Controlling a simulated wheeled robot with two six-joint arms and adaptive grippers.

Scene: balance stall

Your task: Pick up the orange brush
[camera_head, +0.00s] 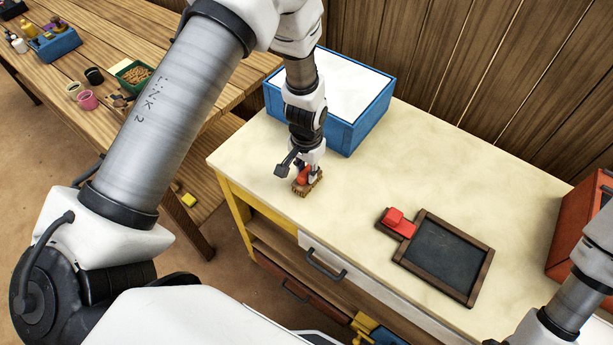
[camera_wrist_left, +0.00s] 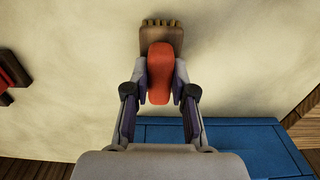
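The orange brush (camera_head: 302,175) lies on the cream worktop, near its left edge and in front of the blue box. It has a rounded orange grip on a brown wooden block with bristles. In the left wrist view the orange grip (camera_wrist_left: 161,72) lies between the two fingers of my left gripper (camera_wrist_left: 161,80). In the head view my left gripper (camera_head: 309,169) reaches down over the brush and partly hides it. The fingertips are close along both sides of the grip; whether they press on it is unclear. My right gripper is out of view.
The blue box (camera_head: 340,137) with a white top stands just behind the brush. A dark framed board (camera_head: 443,257) and a red block (camera_head: 398,220) lie to the right. A red-orange box (camera_head: 577,236) stands at the far right. The middle of the worktop is clear.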

